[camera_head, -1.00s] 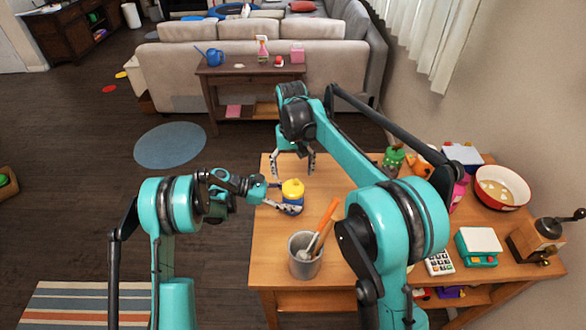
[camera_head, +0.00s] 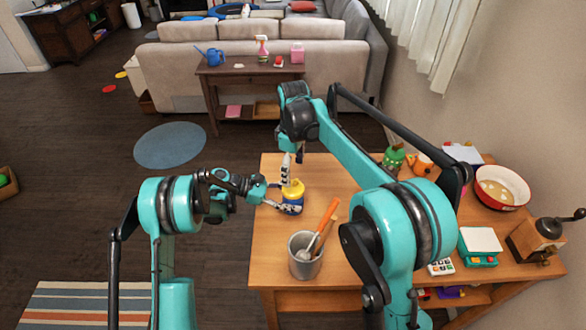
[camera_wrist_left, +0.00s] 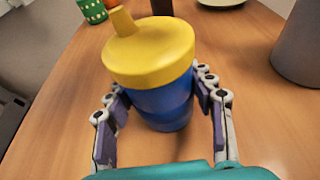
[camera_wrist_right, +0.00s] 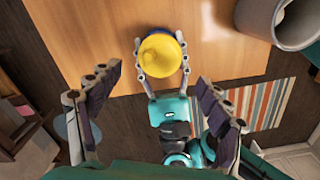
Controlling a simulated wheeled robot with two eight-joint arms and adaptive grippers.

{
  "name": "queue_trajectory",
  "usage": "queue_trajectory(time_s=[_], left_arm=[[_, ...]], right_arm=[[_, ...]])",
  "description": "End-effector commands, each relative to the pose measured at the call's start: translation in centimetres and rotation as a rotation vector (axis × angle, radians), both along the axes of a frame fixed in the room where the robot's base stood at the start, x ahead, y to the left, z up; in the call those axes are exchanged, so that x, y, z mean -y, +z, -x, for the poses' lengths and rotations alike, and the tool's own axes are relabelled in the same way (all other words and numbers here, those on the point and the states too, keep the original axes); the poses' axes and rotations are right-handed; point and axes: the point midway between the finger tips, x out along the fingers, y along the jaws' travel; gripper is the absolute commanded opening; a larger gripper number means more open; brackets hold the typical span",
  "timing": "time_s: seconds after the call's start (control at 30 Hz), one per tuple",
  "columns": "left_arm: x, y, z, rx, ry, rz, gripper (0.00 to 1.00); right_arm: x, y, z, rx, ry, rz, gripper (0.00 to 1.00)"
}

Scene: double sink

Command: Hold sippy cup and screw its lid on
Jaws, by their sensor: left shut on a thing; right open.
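The sippy cup (camera_wrist_left: 162,105) has a blue body and stands upright on the wooden table. Its yellow lid (camera_wrist_left: 150,52) with a spout sits on top of the body; I cannot tell how tightly it is seated. My left gripper (camera_head: 290,208) is shut around the cup body, with one finger on each side in the left wrist view (camera_wrist_left: 163,110). My right gripper (camera_head: 290,170) is open and empty above the cup. In the right wrist view its fingers (camera_wrist_right: 150,90) are spread, with the lid (camera_wrist_right: 160,55) beyond them.
A red-rimmed bowl (camera_head: 500,188), toy scale (camera_head: 480,246) and coffee grinder (camera_head: 545,238) are at the table's right. The table (camera_head: 275,250) is clear left of the canister.

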Motion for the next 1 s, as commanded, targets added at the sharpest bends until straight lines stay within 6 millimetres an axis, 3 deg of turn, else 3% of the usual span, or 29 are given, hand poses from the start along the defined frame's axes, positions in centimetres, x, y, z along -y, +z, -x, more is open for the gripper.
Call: queue_trajectory(time_s=[0.6, 0.97, 1.0], left_arm=[[0.0, 0.0, 0.0, 0.0, 0.0, -0.001, 0.0], [0.0, 0.0, 0.0, 0.0, 0.0, -0.001, 0.0], [0.0, 0.0, 0.0, 0.0, 0.0, -0.001, 0.0]], right_arm=[[0.0, -7.4, 0.0, 0.0, -0.002, 0.0, 0.78], [0.0, -7.9, 0.0, 0.0, -0.002, 0.0, 0.78], [0.0, -7.9, 0.0, 0.0, -0.002, 0.0, 0.72]])
